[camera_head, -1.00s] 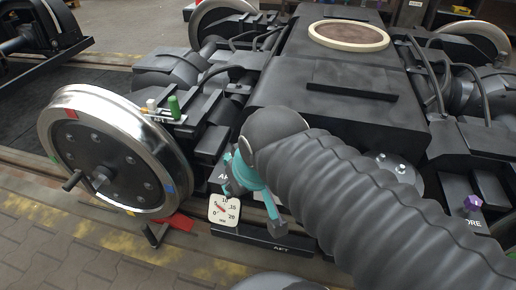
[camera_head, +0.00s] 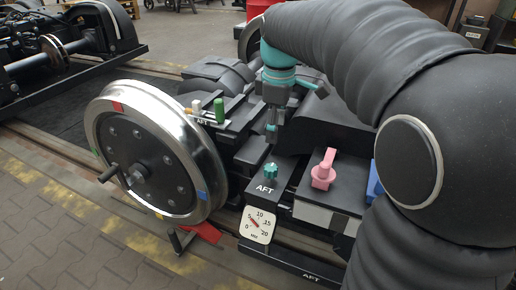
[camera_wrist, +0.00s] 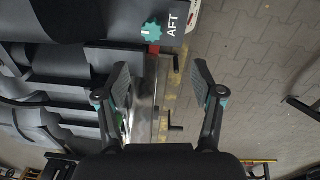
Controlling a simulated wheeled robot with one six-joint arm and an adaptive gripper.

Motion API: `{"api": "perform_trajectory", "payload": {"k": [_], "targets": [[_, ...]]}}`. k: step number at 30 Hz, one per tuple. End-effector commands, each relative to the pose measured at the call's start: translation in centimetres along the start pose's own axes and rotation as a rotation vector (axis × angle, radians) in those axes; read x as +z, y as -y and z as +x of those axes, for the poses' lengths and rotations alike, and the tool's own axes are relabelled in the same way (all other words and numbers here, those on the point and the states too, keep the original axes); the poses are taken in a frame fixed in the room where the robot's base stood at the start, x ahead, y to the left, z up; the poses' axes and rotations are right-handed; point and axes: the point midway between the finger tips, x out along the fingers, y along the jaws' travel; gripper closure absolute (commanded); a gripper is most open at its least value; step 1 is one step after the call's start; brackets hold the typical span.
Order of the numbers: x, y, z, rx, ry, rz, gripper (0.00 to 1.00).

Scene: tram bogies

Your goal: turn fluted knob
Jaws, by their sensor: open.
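The fluted knob is a small teal knob (camera_head: 271,172) on top of a dark box marked AFT (camera_head: 265,188), above a white dial gauge. In the wrist view the teal knob (camera_wrist: 152,30) shows near the top, with a white line across it, ahead of and between my fingers. My gripper (camera_head: 272,135) points down in the head view, above the knob and apart from it. In the wrist view my gripper (camera_wrist: 163,85) has its two fingers spread wide with nothing between them.
A pink knob (camera_head: 323,171) and a blue part (camera_head: 375,182) stand right of the AFT box. A large shiny wheel (camera_head: 158,150) with a crank handle is at left. Green and white pegs (camera_head: 219,110) stand behind. The dial gauge (camera_head: 258,225) faces front.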

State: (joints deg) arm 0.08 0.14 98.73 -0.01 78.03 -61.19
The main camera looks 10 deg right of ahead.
Motion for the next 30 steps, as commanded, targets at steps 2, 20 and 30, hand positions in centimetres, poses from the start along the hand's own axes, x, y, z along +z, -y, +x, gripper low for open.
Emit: {"api": "perform_trajectory", "payload": {"k": [2,20,30], "targets": [[-0.6,-1.2,0.9,-0.024,0.012,-0.060,0.33],[-1.1,-1.9,7.5,-0.052,0.024,-0.139,0.33],[-0.9,-1.7,13.2,-0.051,0.023,-0.138,0.33]]}}
